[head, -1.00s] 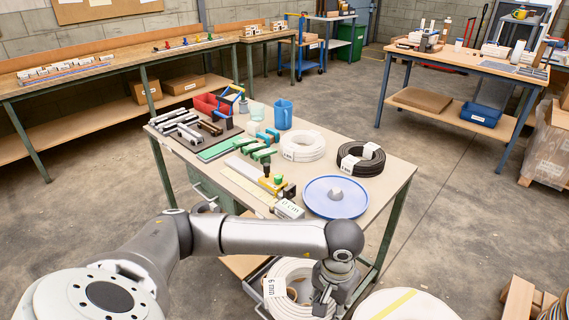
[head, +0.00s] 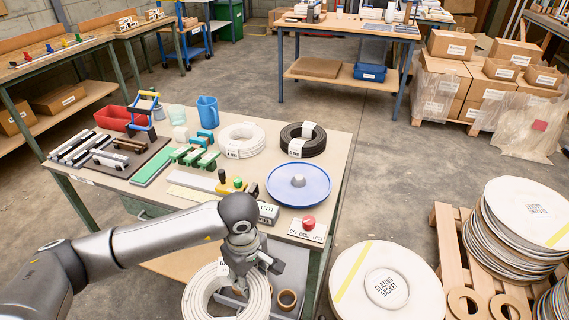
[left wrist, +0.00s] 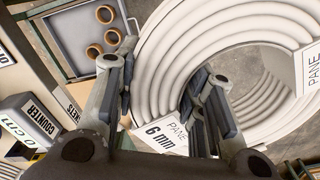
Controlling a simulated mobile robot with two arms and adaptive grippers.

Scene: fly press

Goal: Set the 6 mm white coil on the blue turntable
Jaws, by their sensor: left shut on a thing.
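The white coil (head: 197,293), labelled 6 mm in the left wrist view (left wrist: 190,55), is low in front of the work table. My left gripper (head: 240,280) is shut on its ring wall; the fingers (left wrist: 165,95) straddle it in the left wrist view. I cannot tell whether the coil hangs free or touches something below. The blue turntable (head: 283,193) lies on the table's right front part, beyond and to the right of the gripper. It is empty but for a grey hub at its centre. My right gripper is out of view.
Another white coil (head: 232,133) and a black coil (head: 315,145) lie behind the turntable. A red button (head: 308,222) is at the table's front right corner. A glazing gasket disc (head: 350,300) stands to the right.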

